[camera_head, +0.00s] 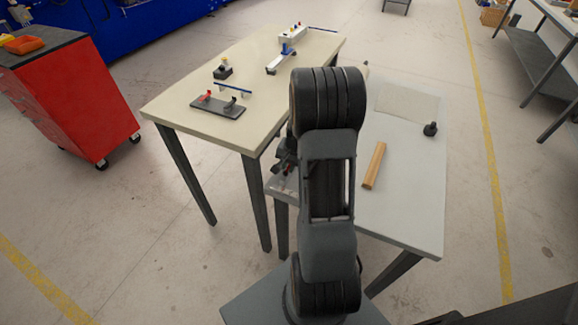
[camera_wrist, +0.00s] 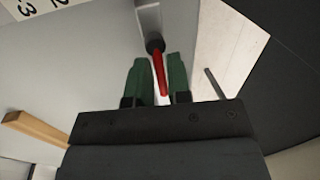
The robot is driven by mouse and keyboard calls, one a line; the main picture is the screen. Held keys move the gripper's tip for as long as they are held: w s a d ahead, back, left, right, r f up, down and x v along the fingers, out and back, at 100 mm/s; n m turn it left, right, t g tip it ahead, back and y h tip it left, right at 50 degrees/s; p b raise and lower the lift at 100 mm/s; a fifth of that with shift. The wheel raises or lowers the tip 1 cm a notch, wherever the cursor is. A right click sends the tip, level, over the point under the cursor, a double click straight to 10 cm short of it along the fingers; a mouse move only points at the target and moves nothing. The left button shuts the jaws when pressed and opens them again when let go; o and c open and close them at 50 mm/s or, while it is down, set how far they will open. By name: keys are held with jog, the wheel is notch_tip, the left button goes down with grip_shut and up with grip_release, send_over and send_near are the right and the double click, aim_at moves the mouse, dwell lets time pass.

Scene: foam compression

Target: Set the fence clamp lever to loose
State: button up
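The red lever (camera_wrist: 159,74) is a thin bar that runs down from a dark round pivot (camera_wrist: 154,45) on a grey metal piece (camera_wrist: 148,16) in the wrist view. My gripper (camera_wrist: 158,62) has two green fingers, one on each side of the lever. Light surface shows between the left finger and the lever, so the fingers are apart; the lever lies nearer the right finger. Whether the right finger touches it I cannot tell.
A wooden bar (camera_head: 374,165) lies on the grey table (camera_head: 412,200), with a small black knob (camera_head: 430,130) behind it. A beige table (camera_head: 180,104) at the left bears a dark fixture (camera_head: 218,107) with a red part. A red cabinet (camera_head: 75,95) stands further left.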

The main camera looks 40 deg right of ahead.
jog(key=o, duration=0.3)
jog(key=r, duration=0.4)
jog(key=s+d+r, duration=0.1)
jog(key=r, duration=0.4)
jog(key=s+r+p, duration=0.1)
jog(key=r, duration=0.3)
jog(key=shift+s+d+r, duration=0.15)
jog(key=shift+d+r, duration=0.05)
jog(key=shift+r, duration=0.1)
jog(key=s+a+r+n+p, duration=0.1)
jog(key=s+a+r+n, duration=0.2)
jog(key=a, duration=0.4)
jog(key=s+a+r+n+t+p, duration=0.1)
jog(key=s+a+r+n+p, duration=0.1)
jog(key=a+n, duration=0.3)
jog(key=s+a+r+n+h+p, duration=0.1)
jog(key=s+a+r+n, duration=0.2)
jog(key=a, duration=0.6)
jog(key=shift+s+a+r+n+t, duration=0.15)
jog(key=shift+s+r+n+t, duration=0.25)
jog(key=shift+s+r, duration=0.65)
